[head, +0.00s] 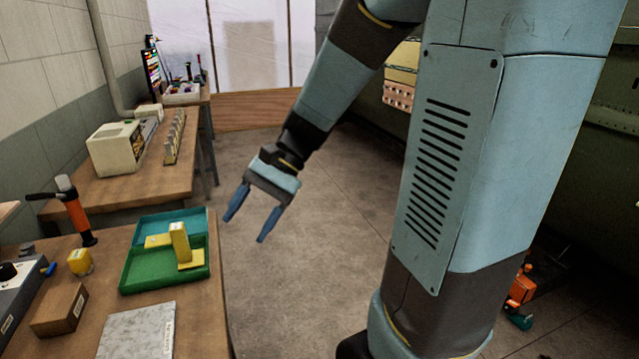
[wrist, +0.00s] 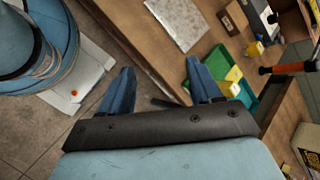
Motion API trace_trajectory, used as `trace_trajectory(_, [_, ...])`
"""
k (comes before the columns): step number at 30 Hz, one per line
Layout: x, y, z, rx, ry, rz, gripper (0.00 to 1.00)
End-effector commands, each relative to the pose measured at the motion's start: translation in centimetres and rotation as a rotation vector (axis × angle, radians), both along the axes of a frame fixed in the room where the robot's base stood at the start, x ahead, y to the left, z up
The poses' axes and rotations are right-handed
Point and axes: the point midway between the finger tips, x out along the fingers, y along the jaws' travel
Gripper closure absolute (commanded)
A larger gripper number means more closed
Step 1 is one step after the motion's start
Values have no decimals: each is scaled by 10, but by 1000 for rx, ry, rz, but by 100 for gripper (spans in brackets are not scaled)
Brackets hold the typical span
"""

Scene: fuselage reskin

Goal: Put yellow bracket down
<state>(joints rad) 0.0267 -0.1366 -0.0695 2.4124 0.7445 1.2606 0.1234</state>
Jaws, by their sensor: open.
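A yellow bracket (head: 180,243) stands upright in the green tray (head: 137,271) on the wooden workbench, its foot on the tray floor. Another yellow piece (head: 157,241) lies beside it near the teal tray (head: 170,219) behind. In the wrist view, yellow (wrist: 234,75) shows in the green tray just beyond one finger, partly hidden by it. My gripper (head: 247,229) is open and empty, to the right of the trays and past the bench edge, over the floor. Its spread fingers also show in the wrist view (wrist: 160,68).
A hammer (head: 76,212), a small yellow object (head: 80,262), a wooden block (head: 60,309) and a grey plate (head: 138,333) are on the near bench. A beige device (head: 116,150) stands on the farther bench. The floor (head: 310,240) right of the bench is clear.

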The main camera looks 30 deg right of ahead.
Motion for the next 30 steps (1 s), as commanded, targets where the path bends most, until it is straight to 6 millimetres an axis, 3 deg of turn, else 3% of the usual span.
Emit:
trace_trajectory(9, [-39,-45,25,-314,-358,182,36])
trace_trajectory(21, [-68,-101,67,-707,-762,363,36])
trace_trajectory(30, [-74,-102,80,-806,-852,405,36])
